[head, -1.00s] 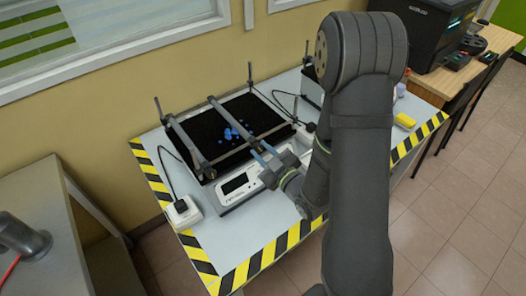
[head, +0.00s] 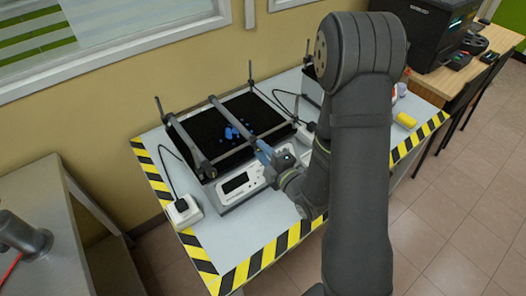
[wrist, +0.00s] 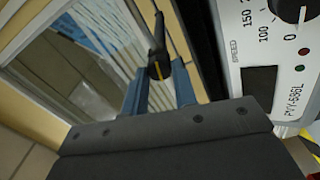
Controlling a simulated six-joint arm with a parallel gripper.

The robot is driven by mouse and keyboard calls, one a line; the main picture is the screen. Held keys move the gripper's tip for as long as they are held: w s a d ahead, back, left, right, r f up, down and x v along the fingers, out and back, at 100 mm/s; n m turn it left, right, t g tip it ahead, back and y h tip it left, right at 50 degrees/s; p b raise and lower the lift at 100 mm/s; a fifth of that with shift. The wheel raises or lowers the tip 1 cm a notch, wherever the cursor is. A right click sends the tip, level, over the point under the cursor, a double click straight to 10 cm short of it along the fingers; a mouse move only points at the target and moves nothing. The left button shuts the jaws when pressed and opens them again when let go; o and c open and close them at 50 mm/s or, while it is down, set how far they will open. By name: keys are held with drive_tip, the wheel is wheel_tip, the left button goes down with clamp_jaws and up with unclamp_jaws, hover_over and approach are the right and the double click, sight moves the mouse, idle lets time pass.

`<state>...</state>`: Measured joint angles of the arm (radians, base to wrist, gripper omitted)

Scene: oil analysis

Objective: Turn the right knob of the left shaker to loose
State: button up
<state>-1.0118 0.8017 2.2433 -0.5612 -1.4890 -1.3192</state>
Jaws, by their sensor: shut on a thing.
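The left shaker (head: 240,184) stands on the table, with a black platform (head: 200,128) and two grey clamp bars across it. The right knob (wrist: 158,66) is black with a yellow mark and sits at the near end of the right bar (head: 232,120). My gripper (head: 262,148) reaches this bar end from the front right. In the wrist view, its blue fingers (wrist: 158,84) stand on both sides of the knob and are shut on it. In the head view the fingers largely hide the knob. The left knob (head: 207,170) is free.
The shaker's white panel with a speed dial (wrist: 290,8) lies close beside my gripper. Upright posts (head: 250,72) rise at the platform corners. A white power block (head: 184,211) and a yellow object (head: 405,121) are on the table. The table's front is clear.

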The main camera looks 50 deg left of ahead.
drive_tip(key=shift+f+n, duration=0.1)
drive_tip(key=shift+n, duration=0.9)
drive_tip(key=o, duration=1)
drive_tip(key=shift+d, duration=0.15)
drive_tip(key=d, duration=1.7)
drive_tip(key=shift+d, duration=0.1)
drive_tip(key=shift+a, duration=6.9)
